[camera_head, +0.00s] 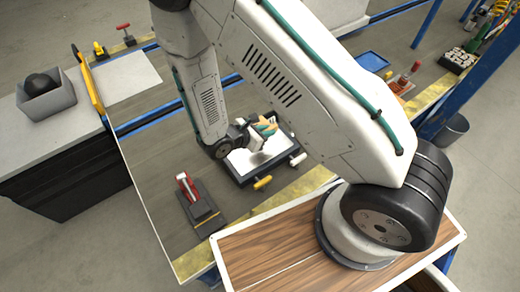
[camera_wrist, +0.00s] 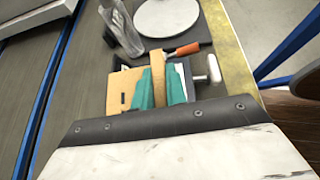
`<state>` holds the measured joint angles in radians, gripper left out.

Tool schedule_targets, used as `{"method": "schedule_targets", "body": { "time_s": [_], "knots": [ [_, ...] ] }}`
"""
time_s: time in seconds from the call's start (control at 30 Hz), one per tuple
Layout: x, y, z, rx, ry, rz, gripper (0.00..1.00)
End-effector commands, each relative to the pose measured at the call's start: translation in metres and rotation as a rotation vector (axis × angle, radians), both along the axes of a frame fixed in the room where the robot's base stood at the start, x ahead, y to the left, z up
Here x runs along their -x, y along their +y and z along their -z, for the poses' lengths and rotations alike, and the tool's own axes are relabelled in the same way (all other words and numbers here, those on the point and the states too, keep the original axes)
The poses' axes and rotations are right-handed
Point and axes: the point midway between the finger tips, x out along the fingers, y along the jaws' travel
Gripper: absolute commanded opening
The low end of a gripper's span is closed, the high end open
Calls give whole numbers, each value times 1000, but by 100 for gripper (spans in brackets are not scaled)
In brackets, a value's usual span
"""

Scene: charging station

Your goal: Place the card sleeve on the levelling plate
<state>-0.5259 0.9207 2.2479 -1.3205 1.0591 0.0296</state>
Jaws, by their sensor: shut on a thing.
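My gripper (camera_head: 264,126) is low over the dark-framed plate with a white top (camera_head: 243,161), which I take for the levelling plate. In the wrist view, the teal fingers of my gripper (camera_wrist: 160,76) are shut on a tan piece, which I take for the card sleeve (camera_wrist: 157,92). A tan flat part with small dark holes (camera_wrist: 121,91) shows just left of the fingers; I cannot tell whether it belongs to the same piece. The plate's dark frame (camera_wrist: 203,90) is partly hidden by my gripper. I cannot tell whether the sleeve touches the plate.
A white knob (camera_head: 298,160) and a yellow handle (camera_head: 263,183) stick out from the plate. A red-levered clamp on a dark base (camera_head: 200,204) stands at left. In the wrist view, a clear bottle (camera_wrist: 124,30) and a round white disc (camera_wrist: 168,20) lie beyond the plate.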

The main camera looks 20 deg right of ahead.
Motion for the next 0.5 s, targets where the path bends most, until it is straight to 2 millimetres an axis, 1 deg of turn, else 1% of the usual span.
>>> {"method": "schedule_targets", "body": {
  "time_s": [0.03, 0.1, 0.17, 0.33, 0.4, 0.5],
  "knots": [
    [6, 2, 1, 2, -1, 26, 0],
    [12, 3, 5, 4, 0, 51, 0],
    [15, 3, 13, 6, 0, 62, 0],
    [16, 2, 44, 8, 1, 66, 0],
    [16, 2, 53, 6, 0, 67, 0],
    [15, 2, 62, 5, 0, 66, 0]
  ]
}}
